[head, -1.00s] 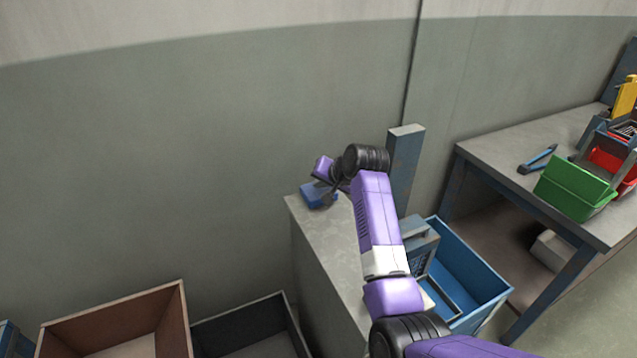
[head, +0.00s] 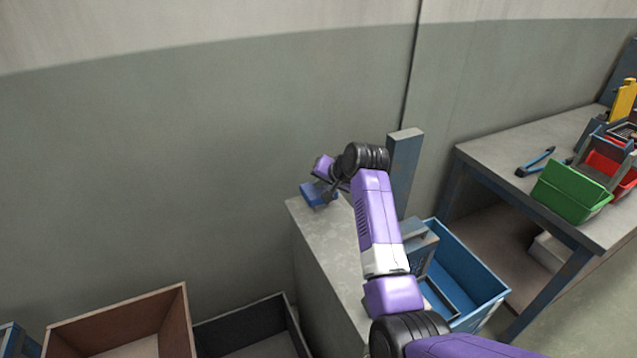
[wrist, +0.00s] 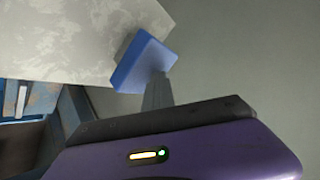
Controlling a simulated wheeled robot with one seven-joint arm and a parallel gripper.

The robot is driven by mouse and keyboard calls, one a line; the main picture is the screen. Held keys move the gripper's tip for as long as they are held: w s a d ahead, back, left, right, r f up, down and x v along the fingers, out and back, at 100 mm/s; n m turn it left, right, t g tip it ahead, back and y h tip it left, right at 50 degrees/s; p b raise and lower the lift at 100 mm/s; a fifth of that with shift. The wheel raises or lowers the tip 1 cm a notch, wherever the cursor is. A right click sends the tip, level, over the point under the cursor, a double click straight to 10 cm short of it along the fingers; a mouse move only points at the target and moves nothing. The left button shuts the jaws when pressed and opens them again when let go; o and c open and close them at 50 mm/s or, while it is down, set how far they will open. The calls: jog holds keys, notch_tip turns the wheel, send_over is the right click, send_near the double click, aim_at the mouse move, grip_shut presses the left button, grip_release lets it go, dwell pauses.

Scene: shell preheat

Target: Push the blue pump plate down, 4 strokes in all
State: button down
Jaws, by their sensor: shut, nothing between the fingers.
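The blue pump plate (head: 317,194) sits at the far end of the grey cabinet top (head: 330,228), near the wall. It also shows in the wrist view as a blue block (wrist: 143,62) at the edge of the grey top. My gripper (wrist: 157,78) is shut and empty, its fingertips over or against the near edge of the plate; I cannot tell whether they touch it. In the head view my wrist hides part of the gripper and the right side of the plate.
A blue-grey post (head: 404,170) rises right behind my arm. A blue bin (head: 468,270) stands right of the cabinet. A workbench (head: 500,150) with a green bin (head: 572,192) is at right. Brown (head: 115,318) and dark (head: 245,325) boxes lie at lower left.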

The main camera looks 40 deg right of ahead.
aim_at(320, 190)
jog(key=shift+r+p, duration=0.65)
jog(key=shift+r, duration=0.25)
notch_tip(320, 190, up, 5)
jog(key=p, duration=0.4)
jog(key=shift+p, duration=0.3)
dwell(2.0)
